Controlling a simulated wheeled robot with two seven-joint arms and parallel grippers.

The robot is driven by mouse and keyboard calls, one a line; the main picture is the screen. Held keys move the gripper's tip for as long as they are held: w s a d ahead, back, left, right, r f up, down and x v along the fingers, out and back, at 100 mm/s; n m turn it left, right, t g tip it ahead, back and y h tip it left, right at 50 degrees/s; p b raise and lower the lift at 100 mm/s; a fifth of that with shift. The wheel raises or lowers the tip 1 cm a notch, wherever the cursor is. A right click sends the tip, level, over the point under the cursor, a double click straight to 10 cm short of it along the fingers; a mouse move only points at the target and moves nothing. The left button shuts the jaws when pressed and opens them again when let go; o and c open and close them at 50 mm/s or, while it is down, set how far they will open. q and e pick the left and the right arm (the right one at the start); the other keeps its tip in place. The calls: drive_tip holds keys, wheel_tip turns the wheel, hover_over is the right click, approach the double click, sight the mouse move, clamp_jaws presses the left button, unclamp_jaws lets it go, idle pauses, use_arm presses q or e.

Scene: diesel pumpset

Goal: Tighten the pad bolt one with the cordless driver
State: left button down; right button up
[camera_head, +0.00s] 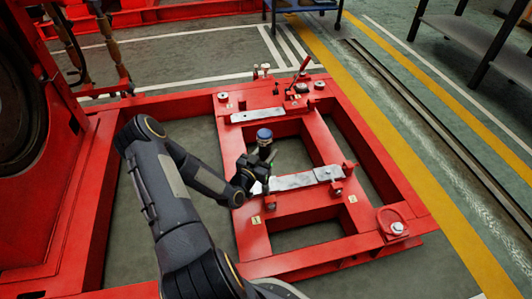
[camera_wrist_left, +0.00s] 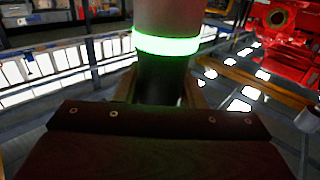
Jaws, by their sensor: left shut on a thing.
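My left gripper (camera_head: 259,164) is shut on the cordless driver (camera_head: 264,136), which stands roughly upright with its blue top up. In the left wrist view the driver (camera_wrist_left: 168,80) is a thick grey and dark cylinder with a glowing green ring, between the fingers. The driver is over the red frame (camera_head: 262,238), by the left end of a grey metal pad (camera_head: 292,182). A red bolt fitting (camera_head: 270,203) is just in front of that end. The driver's lower tip is hidden by my gripper, so contact with a bolt cannot be told. I cannot tell which bolt is number one.
Another grey pad (camera_head: 257,116) lies on the farther crossbar. Several small upright parts stand at the frame's far end. A red ring (camera_head: 392,221) is at the near right corner. A large red machine (camera_head: 30,215) is at left. A dark shelf (camera_head: 470,38) stands at upper right.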

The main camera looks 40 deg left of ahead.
sight(261, 151)
use_arm(q)
drive_tip(key=shift+f, duration=0.85)
idle(3.7)
idle(0.4)
drive_tip(key=shift+r+p, duration=1.75)
drive_tip(key=shift+r, duration=1)
